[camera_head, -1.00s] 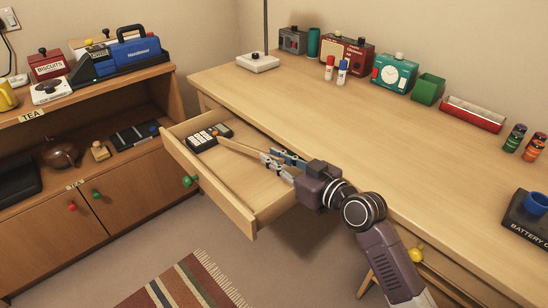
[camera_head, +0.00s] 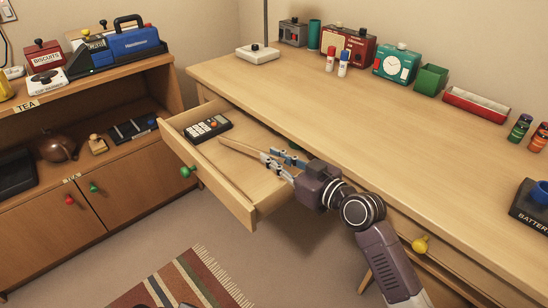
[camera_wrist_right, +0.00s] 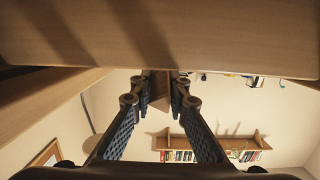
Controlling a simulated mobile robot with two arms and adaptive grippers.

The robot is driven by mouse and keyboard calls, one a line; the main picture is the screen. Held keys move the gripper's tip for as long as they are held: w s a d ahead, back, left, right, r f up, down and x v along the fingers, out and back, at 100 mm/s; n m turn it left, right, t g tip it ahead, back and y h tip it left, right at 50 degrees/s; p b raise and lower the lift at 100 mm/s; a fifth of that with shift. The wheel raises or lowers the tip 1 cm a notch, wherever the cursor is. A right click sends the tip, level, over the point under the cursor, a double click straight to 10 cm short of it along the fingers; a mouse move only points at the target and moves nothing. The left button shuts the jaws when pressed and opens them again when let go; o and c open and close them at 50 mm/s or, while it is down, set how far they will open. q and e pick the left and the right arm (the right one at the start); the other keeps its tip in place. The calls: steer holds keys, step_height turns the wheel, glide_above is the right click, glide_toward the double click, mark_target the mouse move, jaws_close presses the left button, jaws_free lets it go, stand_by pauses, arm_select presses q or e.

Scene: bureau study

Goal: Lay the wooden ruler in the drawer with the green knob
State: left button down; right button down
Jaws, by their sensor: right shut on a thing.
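The drawer (camera_head: 218,193) with the green knob (camera_head: 187,171) is pulled out from under the desk top. My right gripper (camera_head: 276,161) reaches over its right part and is shut on the wooden ruler (camera_head: 240,147). The ruler points left and away from the fingers, over the drawer's inside, with its far end near the calculator. I cannot tell whether it touches the drawer floor. In the right wrist view, a brown strip of the ruler (camera_wrist_right: 160,87) shows between the fingertips. My left gripper is out of view.
A black calculator (camera_head: 207,127) lies at the drawer's far end. A yellow knob (camera_head: 420,245) sits on the desk front at the right. A low cabinet (camera_head: 125,185) stands left, with a striped rug (camera_head: 185,285) on the floor. The desk top's middle is clear.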

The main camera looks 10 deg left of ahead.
steer(key=c, duration=1.2)
jaws_free()
steer(key=shift+d, duration=0.1)
steer(key=shift+s+d, duration=0.15)
steer(key=shift+d, duration=0.05)
steer(key=shift+p+v, duration=0.4)
steer(key=shift+v, duration=0.45)
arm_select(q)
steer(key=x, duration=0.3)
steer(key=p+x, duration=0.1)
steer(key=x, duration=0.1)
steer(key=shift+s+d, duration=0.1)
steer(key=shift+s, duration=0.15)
arm_select(e)
steer(key=v, duration=0.5)
steer(key=shift+s, duration=0.15)
